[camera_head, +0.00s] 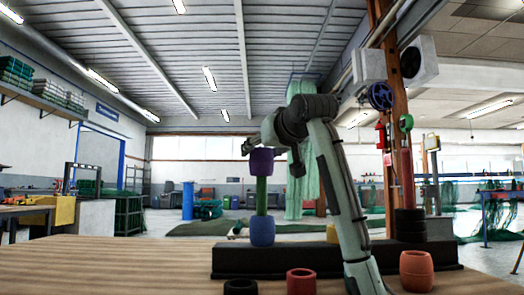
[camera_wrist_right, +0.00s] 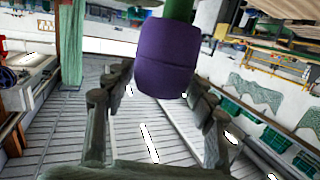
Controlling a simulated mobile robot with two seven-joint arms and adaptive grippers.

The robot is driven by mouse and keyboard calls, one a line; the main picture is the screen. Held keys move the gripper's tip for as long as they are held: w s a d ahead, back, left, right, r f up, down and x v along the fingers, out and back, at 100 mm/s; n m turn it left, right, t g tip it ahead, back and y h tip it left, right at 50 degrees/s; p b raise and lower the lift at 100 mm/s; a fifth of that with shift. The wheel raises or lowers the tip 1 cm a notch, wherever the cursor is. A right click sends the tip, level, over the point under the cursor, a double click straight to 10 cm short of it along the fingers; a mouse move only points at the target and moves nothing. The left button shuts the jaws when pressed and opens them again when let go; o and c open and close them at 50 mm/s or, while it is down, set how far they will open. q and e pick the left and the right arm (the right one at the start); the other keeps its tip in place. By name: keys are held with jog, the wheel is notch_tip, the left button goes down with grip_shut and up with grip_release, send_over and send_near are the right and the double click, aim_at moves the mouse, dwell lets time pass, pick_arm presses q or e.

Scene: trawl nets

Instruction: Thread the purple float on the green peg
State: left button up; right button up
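The purple float (camera_head: 262,161) is upright at the top end of the green peg (camera_head: 262,194); a length of bare peg shows below it. My right gripper (camera_head: 262,148) is at the float, with its fingers along the float's sides. In the right wrist view, which is upside down, the purple float (camera_wrist_right: 168,60) sits between the fingertips, and the green peg (camera_wrist_right: 180,10) meets its lower end. I cannot tell how far the peg is inside. A blue float (camera_head: 262,231) is around the peg's foot. My left gripper is not in view.
The pegs stand on a dark base (camera_head: 290,262) on the wooden table (camera_head: 130,262). A red peg (camera_head: 406,180) with black floats (camera_head: 410,225) stands at right. Loose black (camera_head: 240,287), red (camera_head: 301,282) and orange-red (camera_head: 416,271) floats lie in front. The table's left side is clear.

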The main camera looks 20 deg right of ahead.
jog(key=shift+o, duration=1.4)
jog(key=s+r, duration=0.1)
jog(key=s, duration=1.1)
jog(key=shift+d+r, duration=0.4)
jog(key=shift+d, duration=0.05)
jog(key=shift+w, duration=0.1)
